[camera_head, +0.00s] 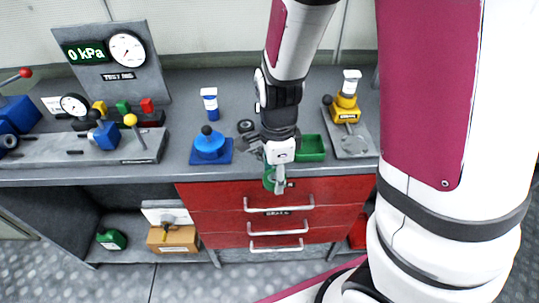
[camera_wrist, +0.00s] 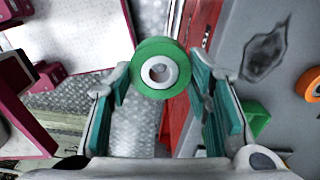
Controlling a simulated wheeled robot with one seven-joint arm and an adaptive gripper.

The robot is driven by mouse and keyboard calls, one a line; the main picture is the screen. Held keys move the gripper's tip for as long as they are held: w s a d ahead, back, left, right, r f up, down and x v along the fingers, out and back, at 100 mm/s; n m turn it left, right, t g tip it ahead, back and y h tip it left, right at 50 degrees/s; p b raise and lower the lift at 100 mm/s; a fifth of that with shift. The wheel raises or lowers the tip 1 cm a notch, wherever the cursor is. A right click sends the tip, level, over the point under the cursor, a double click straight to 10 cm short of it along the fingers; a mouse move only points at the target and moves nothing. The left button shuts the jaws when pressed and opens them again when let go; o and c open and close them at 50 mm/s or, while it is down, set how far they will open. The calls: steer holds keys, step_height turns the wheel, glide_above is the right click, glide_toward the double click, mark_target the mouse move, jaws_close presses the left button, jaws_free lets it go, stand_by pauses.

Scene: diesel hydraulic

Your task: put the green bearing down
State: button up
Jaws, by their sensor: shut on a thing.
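The green bearing (camera_wrist: 143,55) is a green ring with a pale centre and a hole. It sits between the fingertips of my gripper (camera_wrist: 160,70) in the wrist view, which is shut on it. In the head view my gripper (camera_head: 277,172) points down at the bench's front edge, and the green bearing (camera_head: 268,178) shows in front of the red drawers. Its underside and its height above the bench are hard to tell. A green tray (camera_head: 312,147) lies on the bench just right of my gripper, partly behind it.
The grey bench (camera_head: 180,95) holds a blue fixture (camera_head: 209,146), a blue-and-white tube (camera_head: 210,103), a dark ring (camera_head: 245,126) and a yellow fixture (camera_head: 345,109) on a plate. A test rig (camera_head: 115,60) stands at left. Red drawers (camera_head: 230,195) are below the front edge.

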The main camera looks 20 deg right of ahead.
steer(key=shift+s, duration=0.45)
steer(key=w+f+n, duration=0.1)
steer(key=w+n, duration=0.3)
steer(key=n, duration=0.2)
steer(key=w+d+f+n, duration=0.1)
steer(key=w+n, duration=0.4)
steer(key=n, duration=0.1)
steer(key=w+f+n, duration=0.1)
steer(key=w+n, duration=0.4)
steer(key=n, duration=0.1)
steer(key=shift+d, duration=0.4)
steer(key=shift+w+d+f+n, duration=0.15)
steer(key=shift+w+n, duration=0.5)
steer(key=shift+n, duration=0.35)
